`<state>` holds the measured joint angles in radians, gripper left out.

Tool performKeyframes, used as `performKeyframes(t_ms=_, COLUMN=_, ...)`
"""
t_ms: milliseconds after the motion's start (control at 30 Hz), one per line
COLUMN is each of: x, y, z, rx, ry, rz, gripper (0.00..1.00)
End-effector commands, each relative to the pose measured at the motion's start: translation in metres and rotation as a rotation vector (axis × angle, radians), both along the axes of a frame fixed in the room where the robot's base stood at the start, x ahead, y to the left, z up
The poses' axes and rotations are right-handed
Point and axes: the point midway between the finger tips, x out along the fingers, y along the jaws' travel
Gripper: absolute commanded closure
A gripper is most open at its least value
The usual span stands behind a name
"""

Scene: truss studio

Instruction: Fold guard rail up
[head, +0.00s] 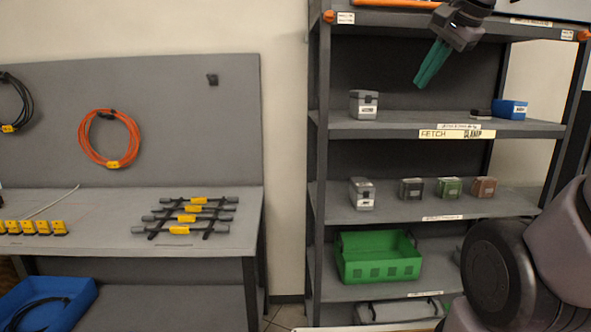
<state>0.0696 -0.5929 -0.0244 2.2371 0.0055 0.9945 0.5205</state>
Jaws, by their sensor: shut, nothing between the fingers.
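An orange bar (398,3), which looks like the guard rail, shows at the top edge of the head view, above the front of the top shelf (380,17). It is mostly cut off by the frame and my arm, so I cannot tell its full position. Orange end pieces sit on the left post (328,16) and the right post (583,35). My gripper (421,82) has teal fingers pressed together, pointing down and left. It is empty, in front of the rack below the top shelf, apart from the bar in the picture.
The second shelf (400,125) holds a grey case (364,104) and a blue box (511,109). Several small boxes stand on the third shelf, and a green crate (378,257) below. A grey workbench (105,237) with black-and-yellow tools (190,217) stands left.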

Motion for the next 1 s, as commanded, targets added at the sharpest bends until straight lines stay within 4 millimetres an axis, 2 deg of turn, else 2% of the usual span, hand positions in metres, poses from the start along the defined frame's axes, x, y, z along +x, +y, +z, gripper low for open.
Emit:
performKeyframes(t_ms=33, x=-0.018, y=0.008, z=-0.019, rx=-0.076, ry=-0.007, rz=0.105, gripper=1.0)
performKeyframes(t_ms=100, x=-0.036, y=0.014, z=-0.043, rx=-0.182, ry=-0.02, rz=0.247, gripper=1.0)
performKeyframes(t_ms=233, x=-0.06, y=0.022, z=-0.073, rx=-0.316, ry=-0.038, rz=0.43, gripper=1.0)
performKeyframes(t_ms=367, x=-0.068, y=0.024, z=-0.085, rx=-0.367, ry=-0.045, rz=0.501, gripper=0.5)
performKeyframes(t_ms=567, x=-0.063, y=0.025, z=-0.081, rx=-0.347, ry=-0.051, rz=0.498, gripper=0.48)
performKeyframes(t_ms=667, x=-0.043, y=0.03, z=-0.061, rx=-0.246, ry=-0.077, rz=0.465, gripper=0.48)
performKeyframes(t_ms=767, x=-0.003, y=0.033, z=-0.021, rx=-0.067, ry=-0.137, rz=0.398, gripper=0.48)
performKeyframes(t_ms=800, x=0.018, y=0.031, z=-0.001, rx=0.015, ry=-0.174, rz=0.364, gripper=0.48)
performKeyframes(t_ms=867, x=0.051, y=0.022, z=0.033, rx=0.134, ry=-0.242, rz=0.309, gripper=0.48)
performKeyframes(t_ms=900, x=0.073, y=0.014, z=0.055, rx=0.209, ry=-0.291, rz=0.27, gripper=0.48)
performKeyframes(t_ms=1000, x=0.124, y=-0.017, z=0.108, rx=0.364, ry=-0.421, rz=0.177, gripper=0.48)
